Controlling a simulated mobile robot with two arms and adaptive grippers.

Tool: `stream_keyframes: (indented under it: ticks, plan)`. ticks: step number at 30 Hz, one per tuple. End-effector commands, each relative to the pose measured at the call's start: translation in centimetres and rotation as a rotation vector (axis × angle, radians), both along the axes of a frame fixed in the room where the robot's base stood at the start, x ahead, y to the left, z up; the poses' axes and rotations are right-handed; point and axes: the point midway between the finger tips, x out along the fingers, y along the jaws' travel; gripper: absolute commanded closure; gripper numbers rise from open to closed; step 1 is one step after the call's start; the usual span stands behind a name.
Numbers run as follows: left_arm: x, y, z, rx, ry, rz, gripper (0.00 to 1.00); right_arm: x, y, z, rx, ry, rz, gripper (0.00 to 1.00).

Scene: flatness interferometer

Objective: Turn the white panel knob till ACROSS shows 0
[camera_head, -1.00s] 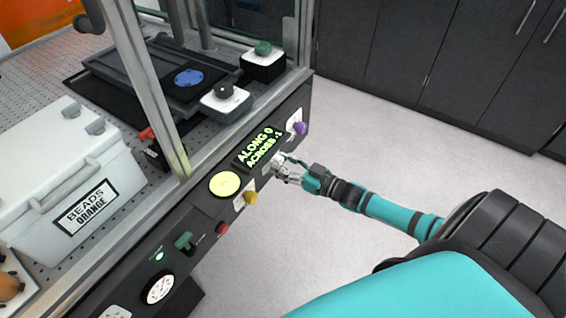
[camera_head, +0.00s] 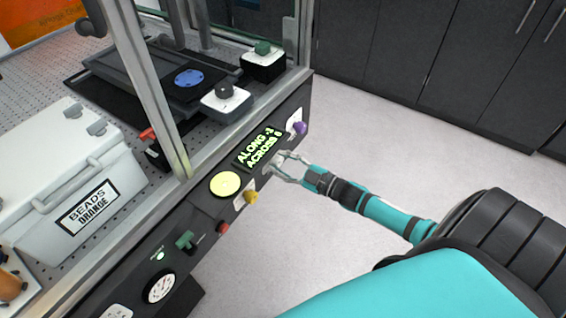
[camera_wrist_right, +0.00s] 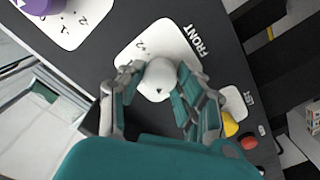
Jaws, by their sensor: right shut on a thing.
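The white panel knob (camera_wrist_right: 161,79) sits on a white plate marked FRONT (camera_wrist_right: 131,52) in the right wrist view. My right gripper (camera_wrist_right: 158,88) is shut on it, with a finger on either side. In the head view the right gripper (camera_head: 279,169) reaches the front panel from the right, just below the display (camera_head: 259,147). The green text has an ALONG line that looks like a minus value, perhaps -3, and an ACROSS line whose digit looks like 0 but is blurred. My left gripper is not in view.
A purple knob (camera_head: 299,128) is beyond the display. A round yellow lamp (camera_head: 225,184), a yellow knob (camera_head: 251,197) and a red button (camera_head: 222,228) are nearer along the panel. A white beads box (camera_head: 62,180) stands on the bench. The floor at right is clear.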

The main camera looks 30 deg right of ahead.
Motion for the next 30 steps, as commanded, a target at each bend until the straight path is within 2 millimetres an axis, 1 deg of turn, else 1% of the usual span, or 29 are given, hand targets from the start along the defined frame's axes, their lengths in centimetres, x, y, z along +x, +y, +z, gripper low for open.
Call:
stream_keyframes:
  ticks: [14,15,19,27,30]
  plan:
    - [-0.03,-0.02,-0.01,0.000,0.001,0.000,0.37,-0.07,0.05,-0.10,-0.013,-0.003,0.001,0.98]
    - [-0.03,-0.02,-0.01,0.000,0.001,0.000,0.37,-0.07,0.05,-0.10,-0.013,-0.003,0.001,0.61]
    - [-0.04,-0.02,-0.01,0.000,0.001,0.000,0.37,-0.05,0.04,-0.08,-0.012,-0.003,0.000,0.44]
    - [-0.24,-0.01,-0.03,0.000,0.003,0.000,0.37,-0.08,0.00,-0.04,-0.012,-0.003,0.000,0.43]
    - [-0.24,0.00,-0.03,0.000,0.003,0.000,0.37,-0.61,-0.21,-0.08,-0.012,-0.003,0.001,0.43]
